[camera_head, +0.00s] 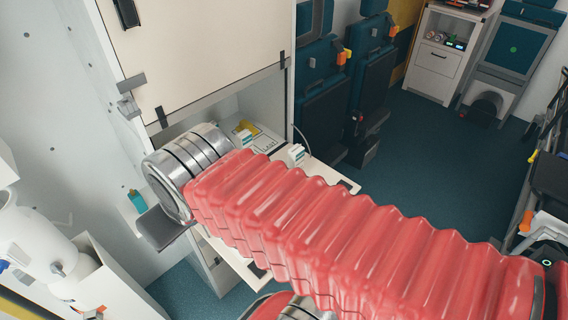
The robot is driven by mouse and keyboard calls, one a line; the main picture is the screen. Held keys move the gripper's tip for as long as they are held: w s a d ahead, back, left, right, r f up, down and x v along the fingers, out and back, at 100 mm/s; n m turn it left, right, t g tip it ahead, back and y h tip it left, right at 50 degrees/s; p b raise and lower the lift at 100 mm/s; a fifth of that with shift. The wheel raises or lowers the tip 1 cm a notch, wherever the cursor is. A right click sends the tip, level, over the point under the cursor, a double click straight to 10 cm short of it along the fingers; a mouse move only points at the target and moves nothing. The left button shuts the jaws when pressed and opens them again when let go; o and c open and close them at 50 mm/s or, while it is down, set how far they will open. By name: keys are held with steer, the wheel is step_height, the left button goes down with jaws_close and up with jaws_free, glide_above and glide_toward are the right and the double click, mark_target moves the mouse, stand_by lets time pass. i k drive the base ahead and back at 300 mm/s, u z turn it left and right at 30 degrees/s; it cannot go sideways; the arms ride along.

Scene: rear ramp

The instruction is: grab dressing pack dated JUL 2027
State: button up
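Two small white boxes with green markings sit at the open cabinet compartment, one further back (244,138) and one nearer the right (296,153). They may be dressing packs, but no date is readable on either. My arm in its red ribbed sleeve crosses the picture and covers part of the shelf.
A raised cream cabinet door (205,45) hangs above the compartment. A pull-out shelf (232,257) extends below my arm. A teal bottle-like item (137,199) stands at the left. Dark folded seats (327,105) stand to the right. Blue floor (425,150) is clear beyond.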

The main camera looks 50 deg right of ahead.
mark_target(296, 154)
steer(key=u, duration=1.65)
steer(key=k, duration=1)
steer(key=z, duration=0.8)
